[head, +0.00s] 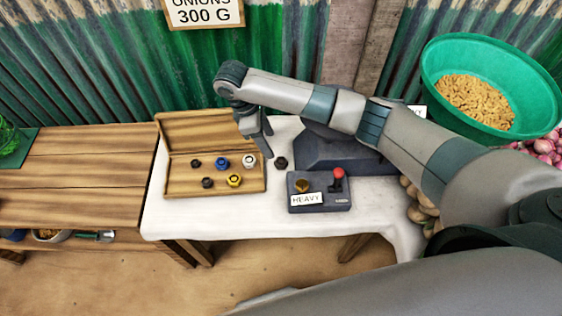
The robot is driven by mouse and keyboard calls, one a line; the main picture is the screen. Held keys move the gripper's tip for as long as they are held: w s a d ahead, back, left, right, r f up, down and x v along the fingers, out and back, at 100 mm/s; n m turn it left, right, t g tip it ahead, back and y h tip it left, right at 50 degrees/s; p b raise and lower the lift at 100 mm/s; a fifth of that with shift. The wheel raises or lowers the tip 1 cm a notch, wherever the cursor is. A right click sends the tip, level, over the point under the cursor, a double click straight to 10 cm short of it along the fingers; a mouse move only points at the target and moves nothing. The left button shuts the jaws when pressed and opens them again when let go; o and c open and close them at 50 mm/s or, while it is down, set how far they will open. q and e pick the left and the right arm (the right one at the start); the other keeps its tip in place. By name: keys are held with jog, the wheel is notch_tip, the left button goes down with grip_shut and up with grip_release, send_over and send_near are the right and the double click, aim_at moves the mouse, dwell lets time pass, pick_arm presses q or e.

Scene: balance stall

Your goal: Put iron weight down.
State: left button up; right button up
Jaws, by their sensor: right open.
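My right gripper (259,146) points down above the right end of an open wooden case (218,189); it is open, and I see nothing between its fingers. A small dark weight (281,162), which looks like iron, stands on the white cloth just right of the case, slightly right of the fingers. The case holds a white weight (249,161), a blue one (222,162), a yellow one (234,180) and two dark ones, at the back left (196,163) and the front (207,183). My left gripper is out of view.
A dark box (342,203) with a red-knobbed lever (337,178), a brass-coloured knob and a "HEAVY" label stands on the white-clothed table (200,219). A dark grey device (335,150) is behind, under my right arm. A green basin (440,62) is at right.

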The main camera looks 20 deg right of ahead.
send_over(281, 161)
jog(key=w+a, duration=0.1)
jog(key=a, duration=0.1)
jog(key=shift+w+a+f+p, duration=0.1)
jog(key=shift+f+p, duration=0.3)
jog(key=shift+f, duration=1.8)
jog(key=shift+s+d+f+p, duration=0.2)
jog(key=shift+d+f+p, duration=0.05)
jog(key=shift+f+p, duration=0.25)
jog(key=x, duration=0.1)
jog(key=p+x, duration=0.1)
jog(key=x, duration=0.1)
jog(key=shift+s+d, duration=0.1)
jog(key=shift+s, duration=0.1)
jog(key=shift+f, duration=0.45)
jog(key=shift+d, duration=0.1)
jog(key=c, duration=1.3)
